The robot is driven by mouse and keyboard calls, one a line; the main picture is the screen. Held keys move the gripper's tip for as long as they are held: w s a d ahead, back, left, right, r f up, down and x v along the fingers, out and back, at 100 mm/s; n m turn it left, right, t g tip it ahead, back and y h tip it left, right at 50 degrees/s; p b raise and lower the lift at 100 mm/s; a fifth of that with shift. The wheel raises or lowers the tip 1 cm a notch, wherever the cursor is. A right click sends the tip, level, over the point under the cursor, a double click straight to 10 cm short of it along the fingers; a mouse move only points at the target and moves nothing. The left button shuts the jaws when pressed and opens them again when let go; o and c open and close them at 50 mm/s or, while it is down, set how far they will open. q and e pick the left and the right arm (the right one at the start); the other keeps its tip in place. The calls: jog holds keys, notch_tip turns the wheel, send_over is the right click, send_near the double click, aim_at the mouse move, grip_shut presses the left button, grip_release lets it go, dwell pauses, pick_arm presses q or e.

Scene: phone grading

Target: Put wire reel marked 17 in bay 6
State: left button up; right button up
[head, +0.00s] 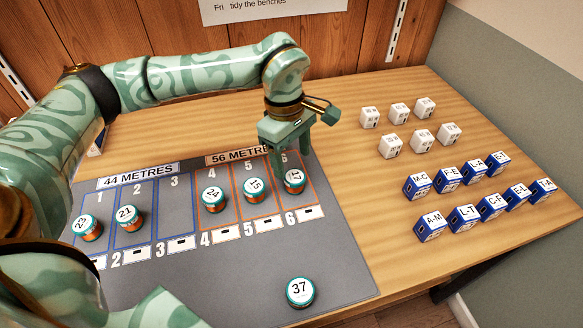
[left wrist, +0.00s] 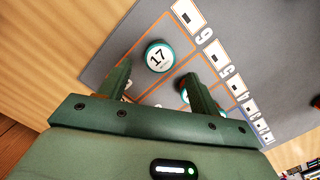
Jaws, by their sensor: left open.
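The wire reel marked 17 (head: 294,181) stands upright in bay 6, the rightmost orange-outlined bay of the grey mat (head: 335,270). In the left wrist view the reel marked 17 (left wrist: 159,57) shows whole, inside the orange lines beside the number 6. My left gripper (head: 291,158) is open, just behind and above the reel. In the left wrist view its two fingers (left wrist: 157,85) are apart with nothing between them, and the reel lies beyond their tips. My right gripper is not in view.
Reels 24 (head: 212,199) and 15 (head: 254,190) stand in bays 4 and 5. Reels 23 (head: 88,227) and 21 (head: 128,218) are in bays 1 and 2; bay 3 is empty. Reel 37 (head: 299,291) stands at the mat's front. White (head: 393,147) and blue boxes (head: 431,228) stand right.

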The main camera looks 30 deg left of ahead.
aim_at(290, 173)
pick_arm(q)
jog(key=r, duration=0.1)
jog(key=r+p, duration=0.1)
jog(key=r, duration=0.3)
jog(key=shift+a+r, duration=0.25)
jog(key=shift+a, duration=0.1)
